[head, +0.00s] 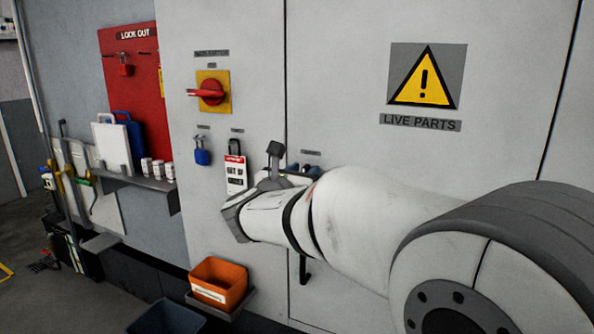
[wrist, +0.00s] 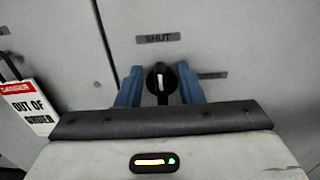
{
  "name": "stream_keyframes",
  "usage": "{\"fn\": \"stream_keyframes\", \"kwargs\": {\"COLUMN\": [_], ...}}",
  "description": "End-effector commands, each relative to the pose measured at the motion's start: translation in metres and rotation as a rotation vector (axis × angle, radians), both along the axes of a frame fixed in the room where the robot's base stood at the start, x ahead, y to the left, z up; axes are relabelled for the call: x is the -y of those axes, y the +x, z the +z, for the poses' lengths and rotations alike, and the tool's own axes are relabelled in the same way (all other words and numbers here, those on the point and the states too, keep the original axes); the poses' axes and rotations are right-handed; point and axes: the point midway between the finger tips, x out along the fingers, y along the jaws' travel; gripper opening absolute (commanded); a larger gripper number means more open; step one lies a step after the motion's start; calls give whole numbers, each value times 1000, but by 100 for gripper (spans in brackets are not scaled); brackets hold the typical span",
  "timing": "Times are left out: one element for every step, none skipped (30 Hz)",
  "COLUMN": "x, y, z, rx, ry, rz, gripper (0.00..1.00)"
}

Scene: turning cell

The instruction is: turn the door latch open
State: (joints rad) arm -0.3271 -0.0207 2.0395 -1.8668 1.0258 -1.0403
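The door latch (wrist: 161,82) is a round black knob with a pale upright mark, on the grey cabinet door under a "SHUT" label (wrist: 158,38). In the wrist view my gripper (wrist: 160,76) has its blue fingers apart, one on each side of the latch. Narrow gaps seem to show between fingers and knob; contact lower down is hidden by the gripper body.
A red rotary switch (head: 210,92) on a yellow plate, a blue padlock (head: 202,152) and an "out of order" tag (head: 236,176) are left of the door seam. An orange bin (head: 218,283) sits below. A live-parts warning sign (head: 427,76) is at upper right.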

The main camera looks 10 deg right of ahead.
Motion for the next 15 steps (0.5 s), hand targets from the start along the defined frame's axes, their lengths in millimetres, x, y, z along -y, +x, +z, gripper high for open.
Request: {"fn": "stream_keyframes", "kwargs": {"x": [2,3,3,3,3,3,3,3,3,3,3,2,2,2,2], "y": [2,3,3,4,4,4,4,4,4,3,3,3,3,3,3], "z": [0,0,0,0,0,0,0,0,0,0,0,0,0,0,0], "rx": [0,1,1,1,1,1,1,1,1,1,1,1,1,1,1], "ry": [0,1,1,1,1,1,1,1,1,1,1,1,1,1,1], "rz": [-1,-1,-1,-1,0,0,0,0,0,0,0,0,1,1,1], "gripper": [34,34,34,34,34,34,34,34,34,32,30,26,24,21,18]}}
